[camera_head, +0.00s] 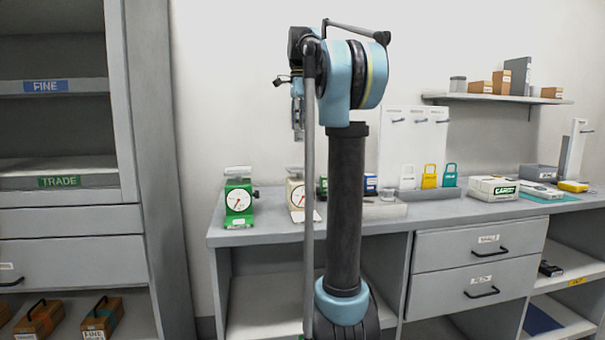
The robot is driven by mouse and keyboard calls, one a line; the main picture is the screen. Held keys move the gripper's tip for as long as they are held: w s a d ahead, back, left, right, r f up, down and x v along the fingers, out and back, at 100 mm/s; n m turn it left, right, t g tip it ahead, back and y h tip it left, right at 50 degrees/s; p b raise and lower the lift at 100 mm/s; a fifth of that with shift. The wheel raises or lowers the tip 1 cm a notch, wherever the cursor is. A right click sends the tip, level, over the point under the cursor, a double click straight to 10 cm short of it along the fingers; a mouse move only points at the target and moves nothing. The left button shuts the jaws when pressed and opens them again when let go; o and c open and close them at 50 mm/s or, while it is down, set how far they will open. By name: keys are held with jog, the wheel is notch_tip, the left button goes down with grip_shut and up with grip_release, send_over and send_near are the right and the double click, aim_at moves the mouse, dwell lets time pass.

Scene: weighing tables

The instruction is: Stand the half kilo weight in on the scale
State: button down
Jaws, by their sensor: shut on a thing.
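A green scale (239,203) with a white dial and a pan on top stands at the left end of the table. A cream scale (296,192) with a dial stands to its right, partly behind my grey hose. My arm rises in front of the table and hides part of it. My gripper (298,132) seems to be the small grey end hanging down left of the arm, in line above the cream scale and apart from it. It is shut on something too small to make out. I cannot pick out the half kilo weight.
The grey table (262,233) also bears yellow and teal padlock-shaped items (439,177), a white box (493,188) and a yellow item (573,186). A wall shelf (520,99) holds boxes. A cabinet (90,250) stands left, with wooden cases below.

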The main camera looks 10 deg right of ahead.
dwell(0.3)
jog(key=shift+s+f, duration=0.1)
jog(key=shift+f, duration=4.9)
jog(key=c, duration=1.3)
grip_release()
notch_tip(320, 180, up, 12)
jog(key=shift+r, duration=0.1)
